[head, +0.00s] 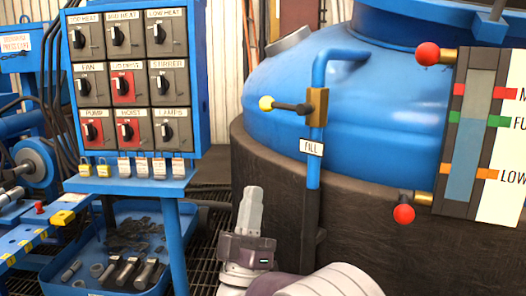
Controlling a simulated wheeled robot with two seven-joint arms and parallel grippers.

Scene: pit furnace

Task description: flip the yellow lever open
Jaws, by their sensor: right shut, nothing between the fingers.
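My left gripper is not in view.
A blue switch panel (188,90) with several labelled knobs stands on the left, with padlocks and tags on its ledge. A blue tray (60,272) of metal parts lies below. A large blue vessel (270,80) fills the back. A gauge board (510,200) with red knobs is right.

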